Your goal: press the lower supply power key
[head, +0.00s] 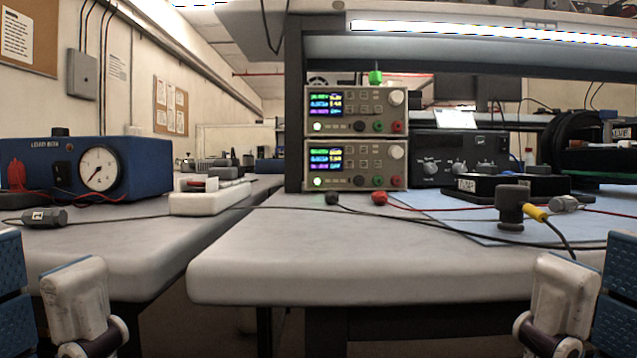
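Two beige power supplies are stacked on the bench. The lower supply (355,165) has a lit colour screen, small keys, a knob at its upper right and black, green and red terminals along the bottom. Its power key (317,183) seems to be the round pale-green lit button at the lower left, with nothing in front of it. The upper supply (355,111) looks alike, also with its screen on. Parts of my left arm and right arm show in the bottom left and bottom right corners, well short of the supplies; finger opening cannot be made out.
A black plug (332,198) and a red plug (379,198) lie before the lower supply, with cables across the bench. A dark upright connector (511,205) with a yellow plug stands right. A blue gauge box (88,168) is left. The front bench top (300,270) is clear.

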